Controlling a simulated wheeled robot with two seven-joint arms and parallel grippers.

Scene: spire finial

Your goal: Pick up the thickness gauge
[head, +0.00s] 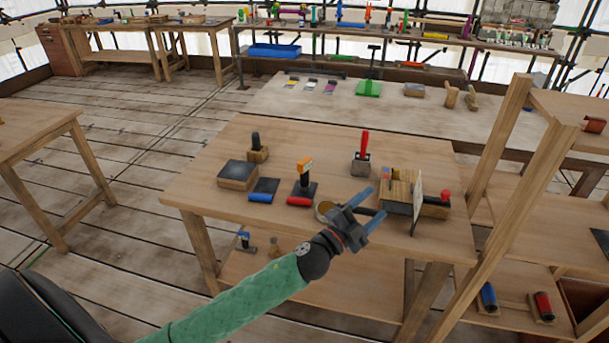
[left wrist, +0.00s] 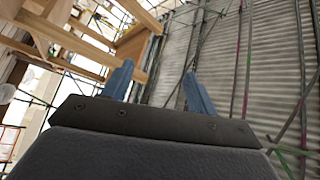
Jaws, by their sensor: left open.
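My left gripper (head: 368,208) is open and empty above the front right of the near wooden table (head: 205,182). Its two blue fingers are spread apart in the left wrist view (left wrist: 158,85), with nothing between them. I cannot tell for certain which item is the thickness gauge. A round brass-coloured piece (head: 324,210) lies just left of the gripper, partly hidden by it. An orange-topped black tool (head: 304,178) stands left of that. A red-handled tool (head: 363,154) stands upright behind the gripper. My right gripper is not in view.
A wooden block with small parts (head: 397,187) and an upright pale panel (head: 417,204) stand right of the gripper. A grey-topped block (head: 237,175) and a black-knobbed block (head: 257,149) are at left. A wooden shelf post (head: 535,170) rises at right.

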